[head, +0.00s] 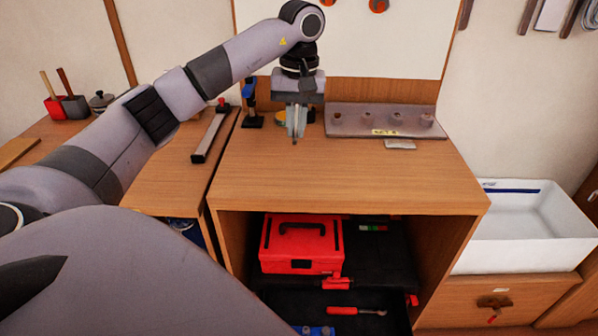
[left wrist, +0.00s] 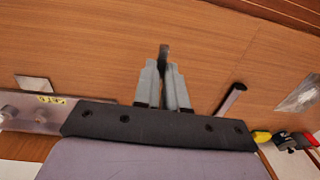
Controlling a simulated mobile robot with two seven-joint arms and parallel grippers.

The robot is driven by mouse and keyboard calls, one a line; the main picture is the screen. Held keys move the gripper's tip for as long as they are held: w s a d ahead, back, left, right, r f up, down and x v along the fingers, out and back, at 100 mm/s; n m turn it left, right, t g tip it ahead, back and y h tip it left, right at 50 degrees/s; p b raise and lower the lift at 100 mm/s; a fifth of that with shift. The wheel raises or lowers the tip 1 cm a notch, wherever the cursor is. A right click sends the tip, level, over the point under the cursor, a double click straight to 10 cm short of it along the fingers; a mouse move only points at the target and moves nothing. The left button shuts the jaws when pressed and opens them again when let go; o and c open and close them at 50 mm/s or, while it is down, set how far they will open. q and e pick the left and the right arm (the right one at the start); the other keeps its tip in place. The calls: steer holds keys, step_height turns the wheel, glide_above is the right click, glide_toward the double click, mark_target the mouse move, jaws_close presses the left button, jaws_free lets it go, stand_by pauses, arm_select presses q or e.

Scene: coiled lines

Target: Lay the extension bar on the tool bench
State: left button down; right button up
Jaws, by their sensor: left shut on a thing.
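My left gripper (head: 296,136) hangs fingers-down over the back middle of the wooden tool bench (head: 330,185). Its fingers are closed together on a small dark piece (left wrist: 164,55), which shows between the fingertips in the left wrist view. This is probably the extension bar, seen nearly end-on; most of it is hidden by the fingers. In the head view only a small dark tip shows below the fingers, close above the bench top. I cannot tell whether it touches the wood. My right gripper is not in view.
A grey rack with several knobs (head: 350,124) and a small plate (head: 400,144) lie at the back right. A blue-topped tool (head: 250,105) stands left of the gripper. A red toolbox (head: 300,258) sits below. The front bench top is clear.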

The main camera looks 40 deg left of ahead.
mark_target(295, 178)
arm_select(q)
step_height(295, 178, down, 10)
steer(key=shift+f+p, duration=0.25)
steer(key=shift+p, duration=0.05)
steer(key=shift+f, duration=0.2)
steer(key=c, duration=1.2)
jaws_free()
steer(key=shift+r, duration=0.2)
